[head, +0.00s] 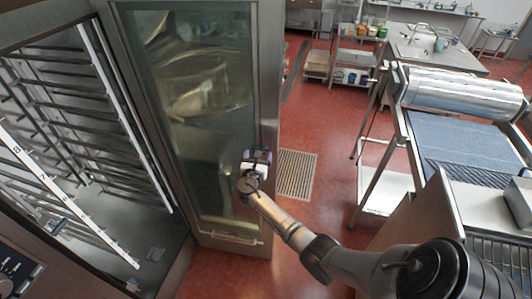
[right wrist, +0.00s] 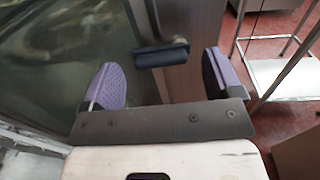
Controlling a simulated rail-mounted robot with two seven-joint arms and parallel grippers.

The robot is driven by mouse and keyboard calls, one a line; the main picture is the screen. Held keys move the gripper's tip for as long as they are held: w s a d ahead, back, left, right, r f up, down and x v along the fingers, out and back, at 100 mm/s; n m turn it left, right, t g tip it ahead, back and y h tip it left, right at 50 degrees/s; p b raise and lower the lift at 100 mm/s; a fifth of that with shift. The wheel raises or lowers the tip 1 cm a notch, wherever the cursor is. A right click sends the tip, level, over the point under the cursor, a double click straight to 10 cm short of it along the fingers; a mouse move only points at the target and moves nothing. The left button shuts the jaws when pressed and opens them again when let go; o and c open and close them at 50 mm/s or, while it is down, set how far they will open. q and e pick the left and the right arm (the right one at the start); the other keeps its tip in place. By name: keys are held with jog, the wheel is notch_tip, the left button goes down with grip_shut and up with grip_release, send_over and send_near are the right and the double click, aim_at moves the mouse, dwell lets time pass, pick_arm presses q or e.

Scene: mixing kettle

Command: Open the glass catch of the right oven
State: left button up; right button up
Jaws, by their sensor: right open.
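The oven (head: 160,262) stands at the left of the head view, with its tall door swung open. The door's inner glass panel (head: 205,90) faces me in a metal frame. A dark, rounded catch (right wrist: 161,53) sits at the glass edge in the right wrist view. My right gripper (head: 258,158) is at the right edge of the door, low on the glass. In the right wrist view the gripper (right wrist: 162,76) is open, with purple pads apart on either side of the catch and no visible grip on it. In the head view the gripper hides the catch. My left gripper is not in view.
A rack (head: 75,110) with several shelf rails stands inside the open oven at left. A floor grate (head: 296,175) lies right of the door. A conveyor machine (head: 460,130) stands at right. Red floor between them is clear.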

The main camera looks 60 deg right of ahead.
jog(key=shift+w+d, duration=0.25)
jog(key=shift+d, duration=0.35)
jog(key=shift+d, duration=0.1)
jog(key=shift+w+d+b, duration=0.15)
jog(key=shift+d+b, duration=0.15)
jog(key=shift+d, duration=0.05)
